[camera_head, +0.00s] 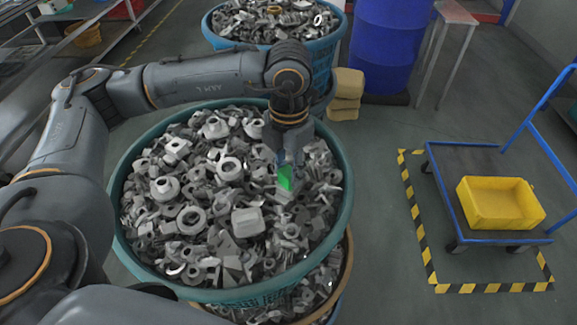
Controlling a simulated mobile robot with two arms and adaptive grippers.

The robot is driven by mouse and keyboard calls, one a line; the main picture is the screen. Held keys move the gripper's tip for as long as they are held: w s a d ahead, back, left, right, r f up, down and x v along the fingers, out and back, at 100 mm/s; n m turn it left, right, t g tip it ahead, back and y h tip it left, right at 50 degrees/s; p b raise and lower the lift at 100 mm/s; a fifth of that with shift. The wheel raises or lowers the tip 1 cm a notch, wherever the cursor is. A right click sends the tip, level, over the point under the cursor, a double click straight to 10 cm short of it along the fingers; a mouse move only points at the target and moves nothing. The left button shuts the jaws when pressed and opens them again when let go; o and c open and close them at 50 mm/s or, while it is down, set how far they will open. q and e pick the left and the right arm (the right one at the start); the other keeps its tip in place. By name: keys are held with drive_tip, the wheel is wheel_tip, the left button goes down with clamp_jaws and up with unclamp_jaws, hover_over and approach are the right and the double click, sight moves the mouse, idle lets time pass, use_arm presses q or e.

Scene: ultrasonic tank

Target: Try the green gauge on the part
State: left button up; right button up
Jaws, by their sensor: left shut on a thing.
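My left gripper (286,174) reaches down over a large teal basket (347,205) heaped with grey metal parts (205,185). It is shut on a small green gauge (285,178), which hangs at the fingertips over the right side of the heap. A light grey part lies directly below the gauge; I cannot tell whether the two touch. The fingers partly hide the gauge. Which of the many parts is the one to be gauged does not show clearly. My right gripper is not in view.
A second basket of parts (333,40) stands behind, with a blue drum (390,45) and stacked tan blocks (346,95) beside it. At right, a blue cart (455,165) carries a yellow bin (500,203) inside yellow-black floor tape. The floor between basket and tape is clear.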

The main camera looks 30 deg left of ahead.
use_arm(q)
drive_tip(key=shift+r, duration=0.1)
idle(0.6)
drive_tip(key=shift+r+p, duration=1.05)
drive_tip(key=shift+r, duration=1.15)
drive_tip(key=shift+r+p, duration=0.85)
drive_tip(key=shift+r, duration=1.15)
